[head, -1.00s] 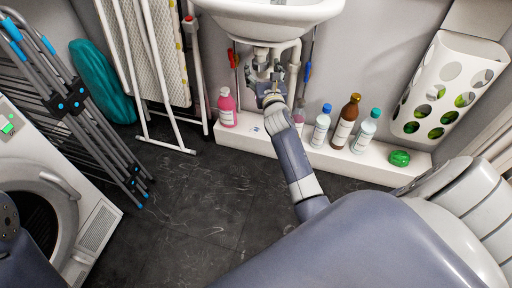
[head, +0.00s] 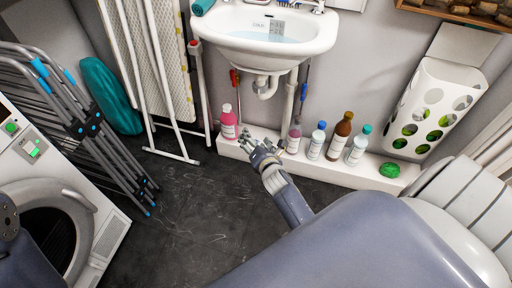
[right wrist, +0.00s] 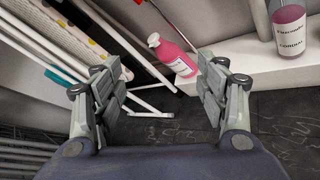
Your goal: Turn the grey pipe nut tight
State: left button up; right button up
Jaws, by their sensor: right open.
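The white drain trap (head: 268,88) hangs under the washbasin, with a pipe running down beside it. The grey pipe nut is too small to make out for sure at the trap's joints. My right gripper (head: 259,145) is below the trap and apart from it, over the front of the white ledge. In the right wrist view its two fingers (right wrist: 160,85) are spread wide with nothing between them. The trap does not show in that view. My left gripper is not in view.
A white washbasin (head: 268,38) holds water. On the ledge (head: 300,162) stand a pink bottle (head: 229,122), a brown bottle (head: 340,136) and several others, plus a green ball (head: 389,170). A drying rack (head: 95,125) stands left. Dark floor is free in front.

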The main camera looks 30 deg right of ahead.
jog(key=s+a+f+m+g+y+p, duration=0.2)
jog(key=s+a+f+m+p, duration=0.3)
jog(key=s+f, duration=0.3)
jog(key=shift+s+m+g+p, duration=0.35)
jog(key=shift+m+g+p, duration=0.35)
jog(key=shift+g, duration=0.1)
